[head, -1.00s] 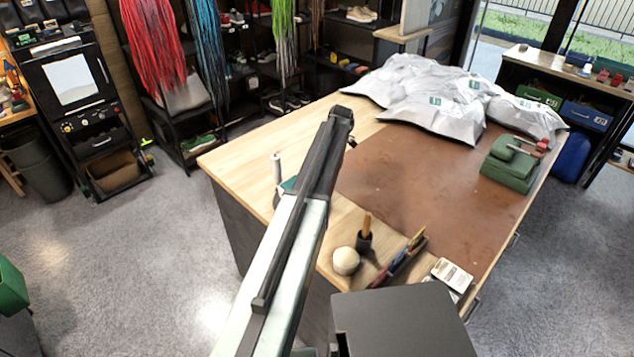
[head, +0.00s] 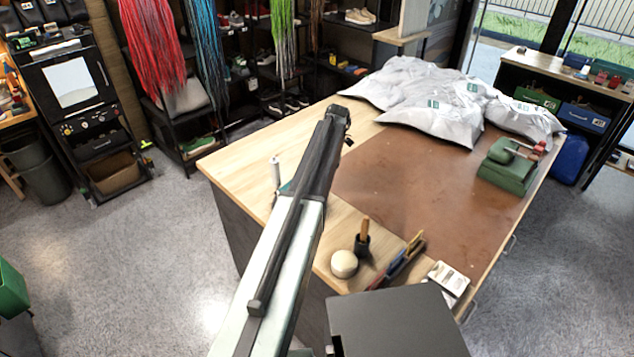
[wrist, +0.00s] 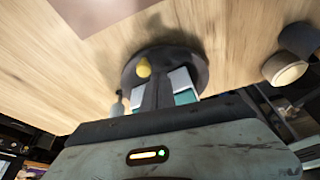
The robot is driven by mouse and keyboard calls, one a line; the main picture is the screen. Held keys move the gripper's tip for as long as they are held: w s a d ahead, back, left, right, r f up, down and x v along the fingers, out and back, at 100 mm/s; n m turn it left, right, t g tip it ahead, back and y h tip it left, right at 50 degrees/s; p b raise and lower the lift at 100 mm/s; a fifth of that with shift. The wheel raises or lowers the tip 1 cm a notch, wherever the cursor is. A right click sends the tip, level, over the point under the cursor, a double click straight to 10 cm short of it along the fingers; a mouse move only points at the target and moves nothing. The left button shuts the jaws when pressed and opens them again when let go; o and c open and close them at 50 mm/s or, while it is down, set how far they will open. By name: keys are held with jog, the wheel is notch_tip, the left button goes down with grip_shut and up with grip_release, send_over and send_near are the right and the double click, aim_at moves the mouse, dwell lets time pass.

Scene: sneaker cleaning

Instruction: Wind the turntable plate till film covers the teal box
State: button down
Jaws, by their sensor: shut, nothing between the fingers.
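In the wrist view a dark round turntable plate (wrist: 190,58) lies on the pale wood tabletop, with a yellow knob (wrist: 143,67) near its rim. A teal box (wrist: 186,97) with pale white parts on top shows on both sides of my gripper (wrist: 160,88), which hides its middle. My dark fingers are shut and empty, over the plate; I cannot tell whether they touch the box. In the head view my arm hides the plate and gripper; a bit of teal (head: 288,187) shows beside it. A white upright roll (head: 275,170) stands nearby. How far film covers the box is unclear.
A brown mat (head: 430,170) covers much of the table. White bags (head: 430,100) lie behind, a green press (head: 508,165) at right. The table's left end is clear.

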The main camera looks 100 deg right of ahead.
notch_tip(320, 180, up, 8)
jog(key=d+p, duration=0.2)
jog(key=p, duration=0.5)
jog(key=shift+w+d, duration=0.2)
jog(key=shift+d, duration=0.2)
